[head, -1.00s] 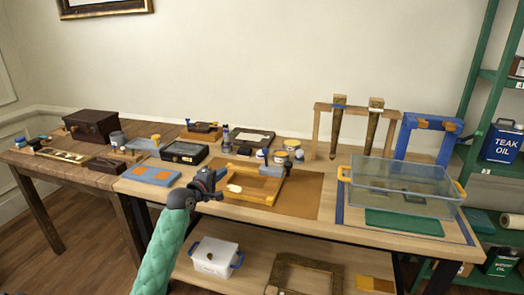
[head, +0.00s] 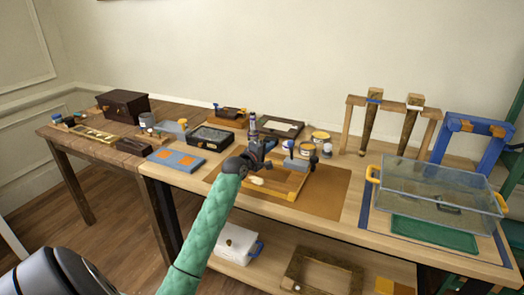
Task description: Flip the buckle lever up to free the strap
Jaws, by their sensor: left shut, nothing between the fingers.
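My left gripper (head: 262,156) is shut and empty, at the end of a teal-sleeved arm, over the left part of a yellow-brown wooden frame (head: 290,194). It hides part of that frame. A small pale oval piece (head: 257,181) lies just below it in the picture. I cannot tell whether the gripper touches anything. No buckle lever can be clearly made out at this size. A wooden rack (head: 350,125) at the back right holds two tapered legs; one has a blue band (head: 375,96) that may be a strap. My right gripper is not in view.
The frame rests on a brown mat (head: 333,200). Jars (head: 320,138) and a dark bottle (head: 252,124) stand close behind the gripper. A clear bin (head: 440,190) and a blue stand (head: 470,142) are at the right. A dark tray (head: 210,138) lies left.

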